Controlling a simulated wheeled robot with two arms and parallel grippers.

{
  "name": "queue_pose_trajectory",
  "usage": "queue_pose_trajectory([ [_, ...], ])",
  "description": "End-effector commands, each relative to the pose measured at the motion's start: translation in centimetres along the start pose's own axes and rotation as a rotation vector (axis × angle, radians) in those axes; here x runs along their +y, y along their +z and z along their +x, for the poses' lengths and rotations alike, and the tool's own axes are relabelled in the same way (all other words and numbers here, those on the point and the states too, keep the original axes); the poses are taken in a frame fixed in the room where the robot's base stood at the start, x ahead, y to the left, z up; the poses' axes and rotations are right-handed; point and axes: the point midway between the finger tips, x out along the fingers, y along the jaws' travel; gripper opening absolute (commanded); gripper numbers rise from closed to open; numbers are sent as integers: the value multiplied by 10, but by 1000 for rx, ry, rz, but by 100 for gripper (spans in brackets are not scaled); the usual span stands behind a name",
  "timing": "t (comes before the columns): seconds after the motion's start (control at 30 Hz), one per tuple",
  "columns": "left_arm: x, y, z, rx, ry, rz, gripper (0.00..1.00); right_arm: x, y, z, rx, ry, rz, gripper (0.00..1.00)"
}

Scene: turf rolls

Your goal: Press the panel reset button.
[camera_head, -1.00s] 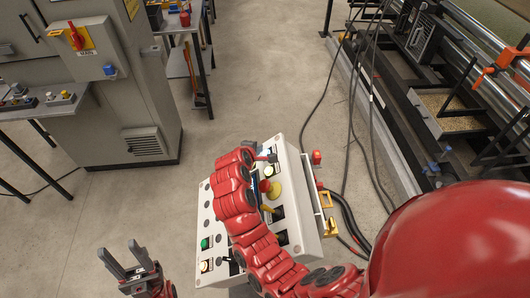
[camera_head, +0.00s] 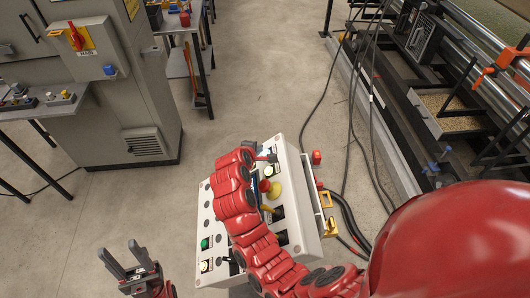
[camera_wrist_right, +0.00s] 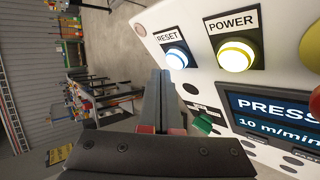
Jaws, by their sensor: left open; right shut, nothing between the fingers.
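The reset button (camera_wrist_right: 176,58), blue with a lit face and a RESET label, is on the white panel (camera_wrist_right: 190,20) in the right wrist view. The lit white and yellow power button (camera_wrist_right: 235,56) is to its right. My right gripper (camera_wrist_right: 160,76) is shut and empty, with its fingertips just left of and below the reset button in the picture; a gap shows between them. In the head view my right arm lies over the control panel (camera_head: 213,268), and I cannot make out the reset button there. My left gripper (camera_head: 125,262) is open and empty, left of the panel.
A red mushroom button (camera_head: 265,186) is on the panel near my right arm. A green button (camera_head: 205,244) is lower left on it. A grey cabinet (camera_head: 120,110) stands at the left. Black machinery (camera_head: 425,110) and cables (camera_head: 352,110) are at the right. The floor between is clear.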

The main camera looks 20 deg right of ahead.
Motion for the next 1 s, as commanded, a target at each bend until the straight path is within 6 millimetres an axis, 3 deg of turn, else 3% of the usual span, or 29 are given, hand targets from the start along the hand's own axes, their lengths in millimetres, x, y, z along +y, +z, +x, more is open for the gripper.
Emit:
queue_pose_trajectory([
  [1.0,0,0,2,0,0,0,50,-4,5,6,0,0,0,0],
])
